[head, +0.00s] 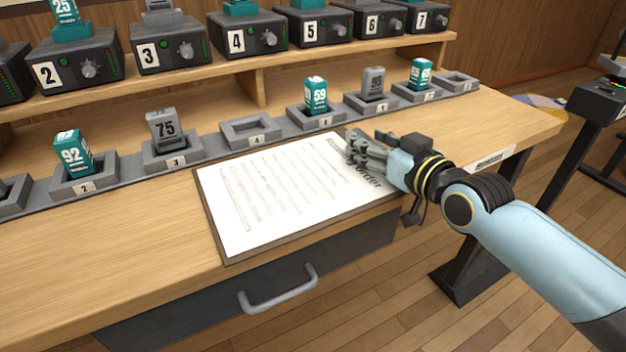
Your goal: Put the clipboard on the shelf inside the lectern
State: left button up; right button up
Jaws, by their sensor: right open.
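The clipboard (275,190) lies flat on the wooden desk, close to its front edge, with a white printed sheet on it. The word "order" shows at its right end. My right gripper (352,150) is open over the right end of the clipboard, near its far right corner. The gripper and wrist hide part of that end. Whether the fingers touch the clipboard I cannot tell. My left gripper is not in view. A black stand (603,100) at the far right edge may be the lectern, but only part of it shows and no inner shelf is visible.
A row of grey holders (250,133) with teal and grey numbered blocks runs behind the clipboard. Numbered black boxes (246,35) stand on a raised shelf behind. A drawer with a grey handle (278,291) is below the desk front. The desk left of the clipboard is clear.

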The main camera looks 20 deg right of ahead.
jog(key=shift+c, duration=0.4)
grip_shut()
jog(key=shift+r, duration=0.1)
